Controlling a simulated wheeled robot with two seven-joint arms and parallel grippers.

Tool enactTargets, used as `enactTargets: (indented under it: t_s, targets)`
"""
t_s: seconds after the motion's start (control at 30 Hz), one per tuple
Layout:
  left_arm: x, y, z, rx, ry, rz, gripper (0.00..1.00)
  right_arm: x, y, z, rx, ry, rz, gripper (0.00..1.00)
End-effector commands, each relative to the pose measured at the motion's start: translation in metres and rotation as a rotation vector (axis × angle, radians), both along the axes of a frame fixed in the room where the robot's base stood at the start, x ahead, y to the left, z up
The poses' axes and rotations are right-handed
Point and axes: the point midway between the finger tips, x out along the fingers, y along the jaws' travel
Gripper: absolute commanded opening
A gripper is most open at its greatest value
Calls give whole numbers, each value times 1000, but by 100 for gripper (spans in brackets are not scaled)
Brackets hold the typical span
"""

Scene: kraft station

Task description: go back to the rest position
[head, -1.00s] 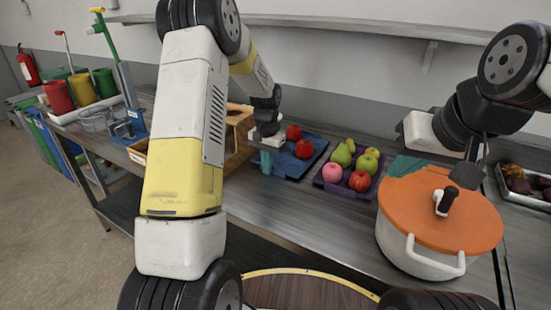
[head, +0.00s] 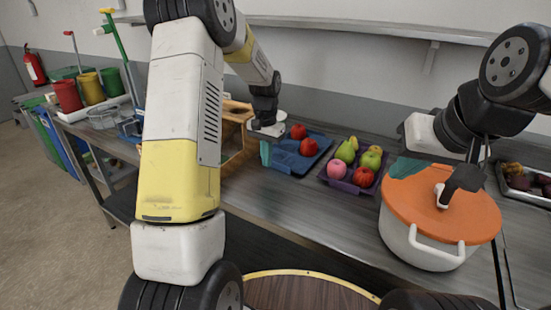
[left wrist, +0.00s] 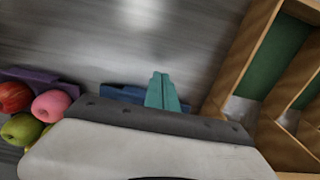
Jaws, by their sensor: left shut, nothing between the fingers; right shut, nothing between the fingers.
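My left gripper (head: 265,154) hangs over the counter (head: 290,208), between the wooden compartment box (head: 237,133) and the blue tray (head: 315,146). Its teal fingers (left wrist: 162,92) are together and empty in the left wrist view. My right gripper (head: 407,168) shows as teal fingers by the left edge of the orange pot lid (head: 435,220); its white body is just above. The fingers look closed, and nothing is seen in them. My right arm comes in from the upper right, over the pot.
The blue tray holds red fruit. A purple tray (head: 325,180) holds pears and apples. The white pot (head: 405,238) stands front right, with a dark tray (head: 523,190) beyond. Several coloured cups (head: 90,88) stand far left. A shelf (head: 370,32) runs along the wall.

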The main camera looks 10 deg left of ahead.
Motion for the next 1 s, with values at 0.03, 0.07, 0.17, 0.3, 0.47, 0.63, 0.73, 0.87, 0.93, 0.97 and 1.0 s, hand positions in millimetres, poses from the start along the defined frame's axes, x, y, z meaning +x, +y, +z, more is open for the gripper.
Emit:
enactTargets:
  t_s: [0.03,0.07,0.17,0.3,0.47,0.63,0.73,0.87,0.93,0.97,1.0]
  targets:
    - [1,-1,9,0,-4,-1,0,0,0,0,0,0,0,0]
    - [1,-1,14,-1,-3,0,0,0,0,0,0,0,0,0]
    - [1,-1,32,0,-4,0,0,0,0,0,0,0,0,0]
    - [0,-1,49,-1,-2,0,0,0,0,0,0,0,0,0]
    - [-3,-1,64,-3,-11,3,0,0,0,0,0,0,0,0]
    - [-33,-2,105,-28,-76,37,0,0,0,0,0,0,0,0]
    - [-64,-3,138,-53,-138,70,0,0,0,0,0,0,0,0]
    - [-110,-5,170,-92,-218,116,0,0,0,0,0,0,0,0]
    - [-136,-7,183,-115,-261,141,0,0,0,0,0,0,0,0]
    - [-147,-8,188,-123,-279,151,0,0,0,0,0,0,0,0]
    - [-161,-8,193,-138,-304,165,0,0,0,0,0,0,0,0]
